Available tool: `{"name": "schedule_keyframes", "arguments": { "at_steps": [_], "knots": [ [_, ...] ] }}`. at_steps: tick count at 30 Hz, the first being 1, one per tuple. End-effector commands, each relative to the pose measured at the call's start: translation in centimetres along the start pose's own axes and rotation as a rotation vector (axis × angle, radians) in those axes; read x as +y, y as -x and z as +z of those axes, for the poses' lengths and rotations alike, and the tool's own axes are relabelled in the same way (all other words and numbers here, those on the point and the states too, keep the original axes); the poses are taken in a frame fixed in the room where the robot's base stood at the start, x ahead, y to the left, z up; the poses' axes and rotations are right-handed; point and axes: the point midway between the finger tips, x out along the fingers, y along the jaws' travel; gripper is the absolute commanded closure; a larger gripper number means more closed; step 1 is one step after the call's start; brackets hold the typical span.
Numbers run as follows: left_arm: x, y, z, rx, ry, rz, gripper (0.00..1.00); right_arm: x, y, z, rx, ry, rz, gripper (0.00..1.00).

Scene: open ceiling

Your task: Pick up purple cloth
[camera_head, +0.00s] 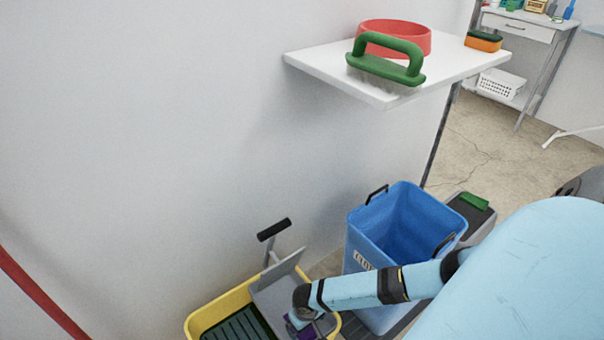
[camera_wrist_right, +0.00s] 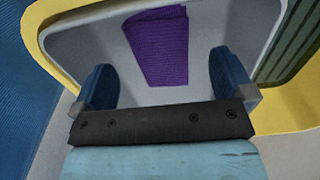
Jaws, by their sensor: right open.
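The purple cloth (camera_wrist_right: 158,48) lies flat on a grey surface inside the yellow bucket, seen in the right wrist view. In the head view only a small purple patch (camera_head: 291,325) shows beside my right wrist. My right gripper (camera_wrist_right: 163,78) is open, its two blue fingers apart on either side of the cloth's near end. Nothing is between the fingers except the view of the cloth beyond. In the head view my right arm reaches down into the yellow bucket and hides most of the cloth. My left gripper is not in view.
The yellow bucket (camera_head: 205,318) has a grey wringer with a black-gripped handle (camera_head: 274,230). A blue bin (camera_head: 363,238) stands close beside my right arm. A white shelf (camera_head: 330,72) above holds a red bowl (camera_head: 412,38), a green-handled brush (camera_head: 388,68) and a sponge (camera_head: 483,41).

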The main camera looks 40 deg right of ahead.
Motion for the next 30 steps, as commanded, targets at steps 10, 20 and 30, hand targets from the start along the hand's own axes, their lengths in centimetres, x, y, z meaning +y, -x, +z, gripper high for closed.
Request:
{"name": "schedule_keyframes", "arguments": {
  "at_steps": [10, 20, 30],
  "knots": [
    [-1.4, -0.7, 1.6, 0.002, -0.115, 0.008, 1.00, -0.1, -4.5, -0.1, 0.000, 0.000, 0.000, 0.00],
    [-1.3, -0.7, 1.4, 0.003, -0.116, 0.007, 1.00, 0.0, -4.3, -0.1, 0.000, 0.000, 0.000, 0.32],
    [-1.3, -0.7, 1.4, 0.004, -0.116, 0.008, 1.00, 0.0, -4.3, -0.1, 0.001, 0.000, 0.000, 0.58]
  ]
}}
